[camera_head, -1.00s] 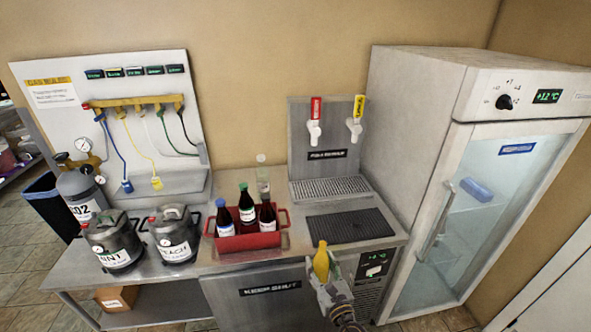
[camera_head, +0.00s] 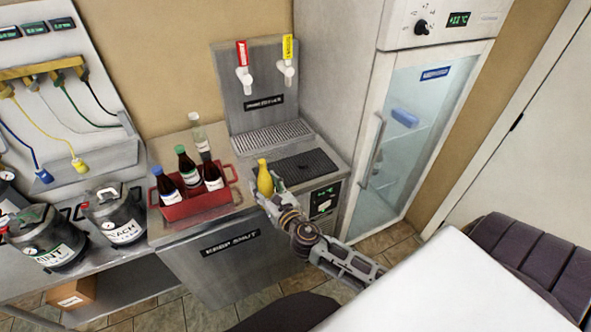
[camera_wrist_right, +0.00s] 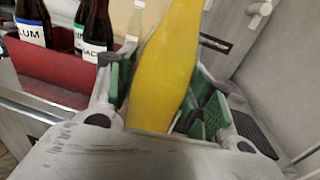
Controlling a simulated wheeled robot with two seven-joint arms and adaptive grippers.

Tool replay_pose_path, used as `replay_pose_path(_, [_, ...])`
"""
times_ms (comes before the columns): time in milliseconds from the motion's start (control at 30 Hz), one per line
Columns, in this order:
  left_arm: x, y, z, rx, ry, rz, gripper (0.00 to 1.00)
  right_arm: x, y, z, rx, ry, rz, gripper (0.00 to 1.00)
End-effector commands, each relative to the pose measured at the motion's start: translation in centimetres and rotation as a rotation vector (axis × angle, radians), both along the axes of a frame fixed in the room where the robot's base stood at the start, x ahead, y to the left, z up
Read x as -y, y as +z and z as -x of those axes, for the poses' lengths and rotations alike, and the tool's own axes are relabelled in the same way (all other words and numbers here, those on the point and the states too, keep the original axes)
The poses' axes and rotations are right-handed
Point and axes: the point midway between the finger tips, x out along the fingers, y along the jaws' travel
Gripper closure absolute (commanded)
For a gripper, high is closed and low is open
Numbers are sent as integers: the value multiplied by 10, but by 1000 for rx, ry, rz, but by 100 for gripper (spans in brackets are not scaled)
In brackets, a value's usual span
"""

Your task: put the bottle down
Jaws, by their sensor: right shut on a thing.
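A yellow bottle (camera_head: 264,178) is upright in my right gripper (camera_head: 270,188), at the front edge of the counter, just right of the red crate. In the right wrist view the bottle (camera_wrist_right: 168,65) fills the middle, slightly tilted in the picture, between the green finger pads of the gripper (camera_wrist_right: 165,100). The gripper is shut on it. The bottle's base is hidden by the gripper, so I cannot tell whether it touches the counter. My left gripper is not in view.
The red crate (camera_head: 196,207) holds several dark bottles. A clear bottle (camera_head: 197,130) stands behind it. A black drip mat (camera_head: 304,165) lies right of the yellow bottle, before the taps (camera_head: 243,80). Kegs (camera_head: 115,218) stand left. A glass-door fridge (camera_head: 400,150) stands right.

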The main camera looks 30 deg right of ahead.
Motion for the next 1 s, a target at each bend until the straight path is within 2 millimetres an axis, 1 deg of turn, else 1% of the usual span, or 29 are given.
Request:
replay_pose_path(33, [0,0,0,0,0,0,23,0,7,-4,6,2,0,93])
replay_pose_path(367, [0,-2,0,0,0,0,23,1,42,-25,8,15,2,93])
replay_pose_path(1000, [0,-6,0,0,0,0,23,8,124,-73,8,42,1,93])
